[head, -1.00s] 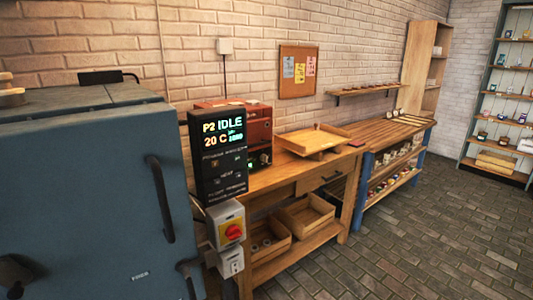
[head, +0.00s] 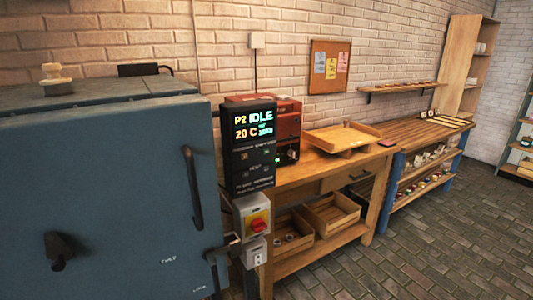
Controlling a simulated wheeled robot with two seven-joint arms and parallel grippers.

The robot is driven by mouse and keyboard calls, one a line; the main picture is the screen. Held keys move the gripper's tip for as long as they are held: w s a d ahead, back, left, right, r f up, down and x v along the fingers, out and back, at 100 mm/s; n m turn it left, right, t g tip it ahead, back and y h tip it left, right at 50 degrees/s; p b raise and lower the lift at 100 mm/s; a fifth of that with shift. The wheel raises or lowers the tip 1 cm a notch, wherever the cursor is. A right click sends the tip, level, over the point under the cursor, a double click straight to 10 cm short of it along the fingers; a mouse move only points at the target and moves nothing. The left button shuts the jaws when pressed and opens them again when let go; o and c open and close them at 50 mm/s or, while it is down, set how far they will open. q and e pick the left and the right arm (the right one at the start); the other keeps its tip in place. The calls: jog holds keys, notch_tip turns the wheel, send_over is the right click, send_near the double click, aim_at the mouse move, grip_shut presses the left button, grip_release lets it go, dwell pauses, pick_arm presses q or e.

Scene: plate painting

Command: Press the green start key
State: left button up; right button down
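A black controller panel (head: 252,148) stands beside the right side of a large blue kiln (head: 110,190). Its lit display (head: 254,125) reads "P2 IDLE" and "20 C". Small keys and labels sit below the display, too small to read clearly. I cannot make out for certain which one is the green start key. A small green glow (head: 279,158) shows just right of the panel, on or by the red box behind it. Neither of my grippers is in view.
Under the panel is a grey switch box with a red knob on yellow (head: 258,224). The kiln's door handle (head: 192,187) juts out to its left. A wooden bench (head: 325,172) with a tray (head: 342,138) stands right. The brick floor at right is clear.

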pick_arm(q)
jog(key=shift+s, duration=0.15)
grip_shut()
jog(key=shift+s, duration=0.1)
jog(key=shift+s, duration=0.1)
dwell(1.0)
